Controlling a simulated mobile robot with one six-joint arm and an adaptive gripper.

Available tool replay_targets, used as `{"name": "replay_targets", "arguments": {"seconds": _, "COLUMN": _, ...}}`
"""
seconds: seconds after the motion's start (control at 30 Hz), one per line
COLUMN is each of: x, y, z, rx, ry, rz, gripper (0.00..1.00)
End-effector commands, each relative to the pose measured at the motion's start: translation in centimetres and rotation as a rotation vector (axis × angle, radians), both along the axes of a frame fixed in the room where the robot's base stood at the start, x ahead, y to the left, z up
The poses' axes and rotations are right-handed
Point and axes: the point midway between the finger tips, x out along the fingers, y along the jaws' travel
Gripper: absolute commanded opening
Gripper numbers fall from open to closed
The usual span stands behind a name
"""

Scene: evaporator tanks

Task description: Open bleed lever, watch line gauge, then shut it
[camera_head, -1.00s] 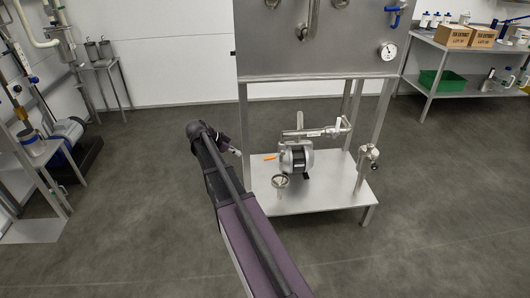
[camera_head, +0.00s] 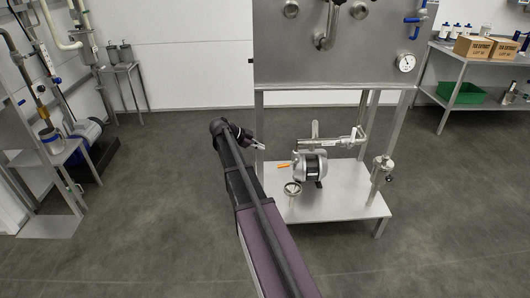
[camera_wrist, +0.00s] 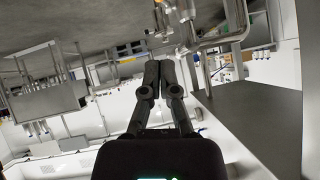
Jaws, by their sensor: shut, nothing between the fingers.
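A round white-faced gauge (camera_head: 406,62) is on the right of the steel tank front; its reading is too small to tell. A blue-handled valve (camera_head: 415,18) sits above it. An orange lever (camera_head: 283,166) sticks out to the left of the pump (camera_head: 312,166) on the lower shelf. I cannot tell for sure which handle is the bleed lever. My gripper (camera_head: 262,147) is by the stand's left front leg, left of the pump and above the orange lever, apart from both. In the wrist view my gripper (camera_wrist: 161,62) is shut and empty.
The steel stand (camera_head: 345,205) carries the pump, a handwheel (camera_head: 292,188) and pipes. A shelf with cardboard boxes (camera_head: 473,47) and a green bin (camera_head: 461,93) is at the right. Another pump (camera_head: 85,130) is at the left. Floor between is clear.

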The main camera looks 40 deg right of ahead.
Motion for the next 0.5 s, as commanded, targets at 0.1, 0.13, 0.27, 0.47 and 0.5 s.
{"name": "replay_targets", "arguments": {"seconds": 0.1, "x": -0.3, "y": -0.7, "z": -0.8, "rx": 0.000, "ry": 0.000, "rz": -0.001, "gripper": 0.00}}
{"name": "replay_targets", "arguments": {"seconds": 0.13, "x": -0.4, "y": -0.9, "z": -1.0, "rx": 0.000, "ry": 0.000, "rz": -0.001, "gripper": 0.00}}
{"name": "replay_targets", "arguments": {"seconds": 0.27, "x": -0.8, "y": -2.0, "z": -1.9, "rx": 0.000, "ry": 0.001, "rz": -0.002, "gripper": 0.00}}
{"name": "replay_targets", "arguments": {"seconds": 0.47, "x": -1.6, "y": -3.9, "z": -3.5, "rx": 0.001, "ry": 0.000, "rz": -0.002, "gripper": 0.00}}
{"name": "replay_targets", "arguments": {"seconds": 0.5, "x": -1.7, "y": -4.2, "z": -3.8, "rx": 0.001, "ry": 0.001, "rz": -0.002, "gripper": 0.00}}
